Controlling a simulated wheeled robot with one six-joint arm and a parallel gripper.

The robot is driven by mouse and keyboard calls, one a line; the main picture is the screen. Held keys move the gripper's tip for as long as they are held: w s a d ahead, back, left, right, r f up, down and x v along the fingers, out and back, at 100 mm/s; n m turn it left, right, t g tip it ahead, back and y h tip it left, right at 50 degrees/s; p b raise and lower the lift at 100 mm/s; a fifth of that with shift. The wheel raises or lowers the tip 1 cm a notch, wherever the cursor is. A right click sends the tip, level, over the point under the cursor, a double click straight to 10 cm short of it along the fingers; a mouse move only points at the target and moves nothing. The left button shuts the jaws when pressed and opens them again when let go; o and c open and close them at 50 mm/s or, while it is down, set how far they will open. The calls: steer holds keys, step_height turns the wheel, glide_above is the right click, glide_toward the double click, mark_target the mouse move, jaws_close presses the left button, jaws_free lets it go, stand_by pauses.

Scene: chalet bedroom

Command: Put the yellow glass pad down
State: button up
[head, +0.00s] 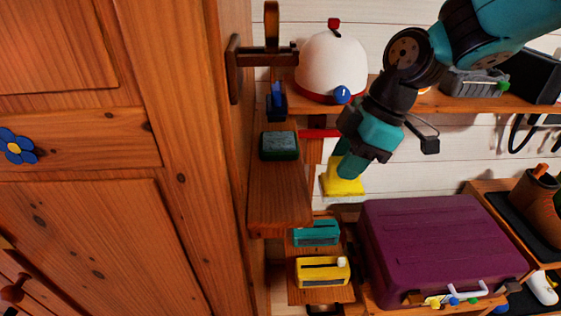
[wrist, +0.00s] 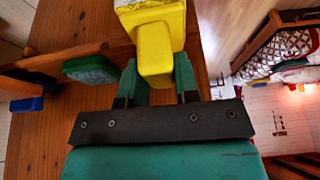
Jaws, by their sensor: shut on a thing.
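The yellow glass pad (head: 343,181) has a yellow block body with a pale underside. My gripper (head: 352,166) is shut on it and holds it in the air, just right of a narrow wooden shelf (head: 276,195). In the wrist view the pad (wrist: 155,58) sits between the two green fingers of my gripper (wrist: 158,80), its pale face at the top. The shelf's wood (wrist: 75,28) shows behind it. I cannot tell the exact height of the pad over the shelf.
A green pad (head: 279,146) and a blue item (head: 277,104) occupy the shelf's far part; its near part is bare. Below stand a teal box (head: 316,233) and a yellow box (head: 318,273). A purple suitcase (head: 430,240) lies right; a wooden cabinet (head: 190,150) stands left.

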steer(key=a+p, duration=0.2)
steer(key=a, duration=0.5)
steer(key=shift+w+a+r, duration=0.1)
steer(key=shift+a, duration=0.25)
steer(key=a+p, duration=0.1)
steer(key=a, duration=0.1)
steer(key=shift+a+r+p, duration=0.1)
steer(key=shift+a+p, duration=0.2)
steer(key=shift+p, duration=0.1)
steer(key=shift+a+p, duration=0.35)
steer(key=shift+w+d+f, duration=0.1)
steer(key=shift+f, duration=0.65)
steer(key=o, duration=1)
